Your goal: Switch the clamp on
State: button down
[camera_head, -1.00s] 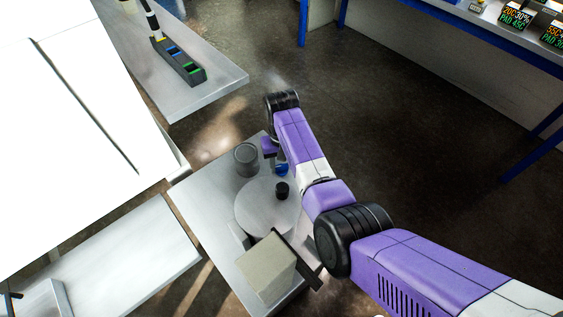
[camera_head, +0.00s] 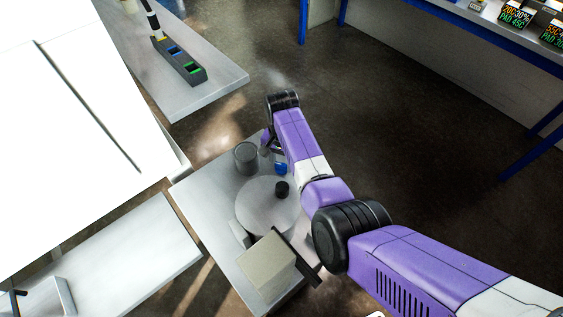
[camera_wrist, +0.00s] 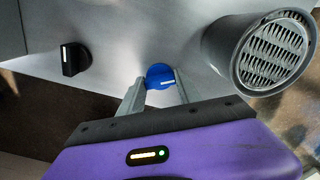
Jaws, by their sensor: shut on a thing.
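A blue knob (camera_wrist: 159,76) with a white mark sits on a grey metal surface in the wrist view. It also shows as a small blue spot (camera_head: 281,168) beside my arm in the head view. My gripper (camera_wrist: 160,84) has its two grey fingers on either side of the blue knob, closed on it. The white mark on the knob lies nearly level in the wrist view. In the head view my gripper is mostly hidden behind my arm. No separate clamp can be made out for certain.
A black knob (camera_wrist: 75,60) with a white mark is left of the blue one. A grey cup with a grille (camera_wrist: 272,52) is close on the right. A round disc (camera_head: 258,208), a beige block (camera_head: 266,268) and the grey table (camera_head: 200,188) surround my gripper.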

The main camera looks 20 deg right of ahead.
aim_at(282, 165)
dwell(0.4)
jog(key=c, duration=0.8)
grip_release()
jog(key=shift+c, duration=0.2)
jog(key=shift+r, duration=3.9)
jog(key=shift+s, duration=0.1)
